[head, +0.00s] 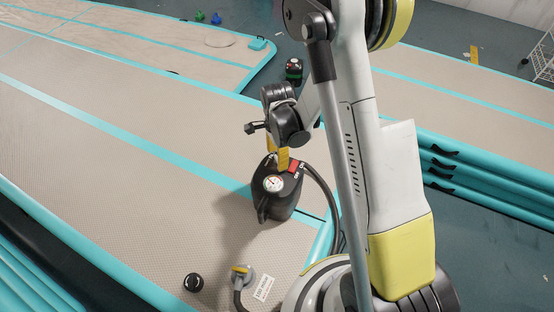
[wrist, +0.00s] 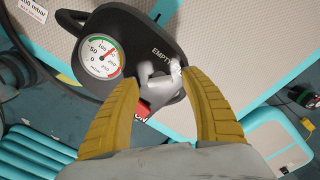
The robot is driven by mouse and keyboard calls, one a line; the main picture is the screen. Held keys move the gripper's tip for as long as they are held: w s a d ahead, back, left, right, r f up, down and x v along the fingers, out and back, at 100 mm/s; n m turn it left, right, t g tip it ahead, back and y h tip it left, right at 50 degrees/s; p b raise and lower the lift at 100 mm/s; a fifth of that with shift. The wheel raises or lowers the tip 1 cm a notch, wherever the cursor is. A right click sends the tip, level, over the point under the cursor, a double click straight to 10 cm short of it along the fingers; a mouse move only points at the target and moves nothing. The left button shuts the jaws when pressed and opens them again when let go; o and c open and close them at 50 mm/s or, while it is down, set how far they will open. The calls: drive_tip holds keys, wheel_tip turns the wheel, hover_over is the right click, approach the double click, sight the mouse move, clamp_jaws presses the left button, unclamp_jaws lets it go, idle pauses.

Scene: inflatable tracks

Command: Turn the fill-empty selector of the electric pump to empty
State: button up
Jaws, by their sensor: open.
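The black electric pump (head: 282,206) stands on the beige inflatable track, with a round gauge and a red switch (head: 295,166) on top. In the wrist view the pump (wrist: 165,22) shows its gauge (wrist: 100,54), the printed word EMPTY and a grey selector knob (wrist: 158,85). My gripper (head: 283,160) is over the pump's top. In the wrist view its yellow fingers (wrist: 158,80) are open, one on each side of the selector, and I cannot tell whether either touches it. The red switch (wrist: 143,110) is partly hidden behind the selector. The FILL mark is not readable.
A black hose (head: 330,205) curves off the pump's right side. A black cap (head: 194,282), a grey and yellow hose fitting (head: 242,275) and a white label (head: 263,289) lie on the track in front. Stacked teal tracks (head: 470,180) stand at right.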

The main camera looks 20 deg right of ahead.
drive_tip(key=shift+f, duration=0.4)
clamp_jaws()
